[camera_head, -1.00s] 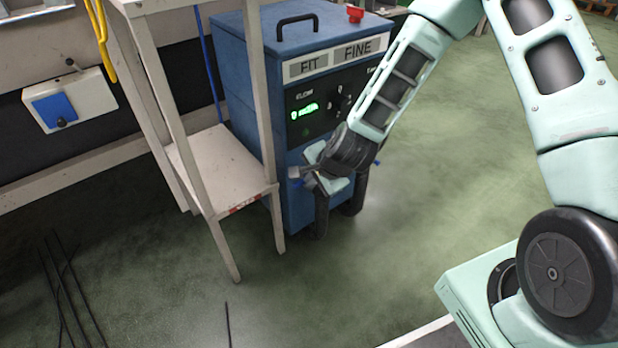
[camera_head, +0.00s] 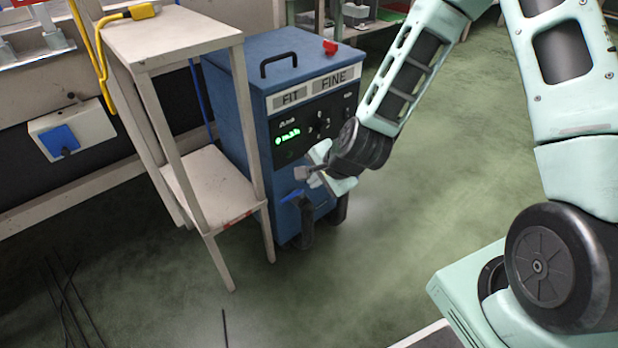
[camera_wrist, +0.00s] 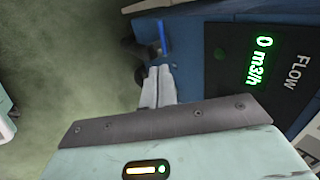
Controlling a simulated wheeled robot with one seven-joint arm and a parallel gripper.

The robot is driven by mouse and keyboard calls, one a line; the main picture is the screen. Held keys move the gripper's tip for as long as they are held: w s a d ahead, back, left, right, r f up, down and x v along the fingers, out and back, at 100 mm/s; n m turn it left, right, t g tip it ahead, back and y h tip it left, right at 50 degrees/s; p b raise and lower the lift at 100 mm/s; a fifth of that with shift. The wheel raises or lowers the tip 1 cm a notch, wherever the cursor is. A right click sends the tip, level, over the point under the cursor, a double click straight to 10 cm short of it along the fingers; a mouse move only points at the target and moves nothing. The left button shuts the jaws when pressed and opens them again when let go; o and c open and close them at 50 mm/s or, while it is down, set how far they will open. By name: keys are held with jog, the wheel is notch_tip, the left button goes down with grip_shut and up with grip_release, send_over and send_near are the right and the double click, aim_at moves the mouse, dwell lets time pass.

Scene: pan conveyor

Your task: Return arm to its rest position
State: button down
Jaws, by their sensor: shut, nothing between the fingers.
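My gripper (camera_head: 302,173) is in front of the blue machine's front face in the head view, just below its control panel. In the wrist view its two grey fingers (camera_wrist: 158,84) lie together with nothing between them. The blue machine (camera_head: 232,98) carries FIT and FINE labels, a lit green display and a red knob on top. In the wrist view the display (camera_wrist: 262,60) reads 0 m3/h beside the word FLOW. My forearm hides part of the machine's right side. I cannot tell whether the gripper touches the machine.
A pale wooden stand (camera_head: 210,185) with a lower shelf stands left of the machine. A yellow cable (camera_head: 142,11) lies on its top. A white box with a blue cover (camera_head: 60,140) is on the left. Thin black rods lie on the floor.

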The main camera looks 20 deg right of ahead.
jog(key=shift+s+d+r, duration=0.1)
jog(key=shift+s+r, duration=0.05)
jog(key=shift+r, duration=0.05)
jog(key=s+a+r+n+g, duration=0.3)
jog(key=s+a+r+n, duration=0.25)
jog(key=s+n, duration=0.25)
jog(key=s+a+r+n+g, duration=0.2)
jog(key=s+a+r+n, duration=0.35)
jog(key=s+n, duration=0.25)
jog(key=s+d+r+n+g+h+p, duration=0.1)
jog(key=s+d+r+n+h, duration=0.15)
jog(key=s+r+n, duration=0.5)
notch_tip(320, 180, up, 34)
jog(key=s+m+p, duration=0.1)
jog(key=p, duration=3.3)
jog(key=shift+m+y, duration=0.35)
jog(key=shift+y, duration=0.1)
jog(key=shift+d+f, duration=0.1)
jog(key=shift+d, duration=0.1)
